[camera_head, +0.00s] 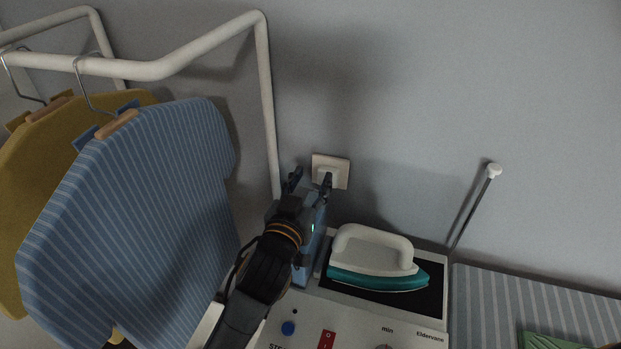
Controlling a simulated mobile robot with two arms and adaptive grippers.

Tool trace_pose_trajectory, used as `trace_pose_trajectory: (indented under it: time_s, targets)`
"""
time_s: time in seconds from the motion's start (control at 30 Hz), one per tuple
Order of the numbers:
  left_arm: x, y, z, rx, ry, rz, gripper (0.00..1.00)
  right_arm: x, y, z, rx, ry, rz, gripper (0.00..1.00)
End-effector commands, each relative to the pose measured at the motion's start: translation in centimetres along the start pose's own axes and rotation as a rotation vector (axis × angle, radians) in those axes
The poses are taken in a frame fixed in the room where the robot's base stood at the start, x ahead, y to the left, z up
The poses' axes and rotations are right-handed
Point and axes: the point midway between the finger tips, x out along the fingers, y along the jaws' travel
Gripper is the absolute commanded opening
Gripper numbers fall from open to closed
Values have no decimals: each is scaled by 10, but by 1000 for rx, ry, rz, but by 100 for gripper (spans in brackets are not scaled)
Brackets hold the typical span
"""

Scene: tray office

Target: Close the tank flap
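The ironing station (348,310) is pale, with a dark rest plate on top. A blue tank (304,268) stands at its left side, mostly hidden behind my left gripper and wrist. I cannot make out the tank flap or its angle. My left gripper (310,182) reaches in from below, over the tank, its two dark fingers apart and pointing toward the wall. Nothing shows between the fingers. I cannot tell whether it touches the tank.
A white and teal iron (375,262) lies on the station, right of my gripper. A wall socket (331,171) is behind the fingers. A white clothes rail (266,100) with a striped blue shirt (135,200) stands left. A thin rod (472,212) rises at right beside a striped board (500,300).

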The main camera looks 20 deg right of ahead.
Motion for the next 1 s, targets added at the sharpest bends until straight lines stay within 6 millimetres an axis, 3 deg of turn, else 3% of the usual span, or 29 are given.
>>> trace_pose_trajectory:
  time_s: [0.27,0.37,0.8,1.0]
  targets:
    - [-5,0,-3,0,8,0,45,0,4,1,-1,-1,4,40]
    - [-18,0,-3,0,8,1,45,0,3,1,-1,-1,4,40]
    - [-103,0,0,0,2,0,45,0,2,0,0,0,2,40]
    - [-118,0,-1,1,3,0,45,0,2,0,0,0,2,40]
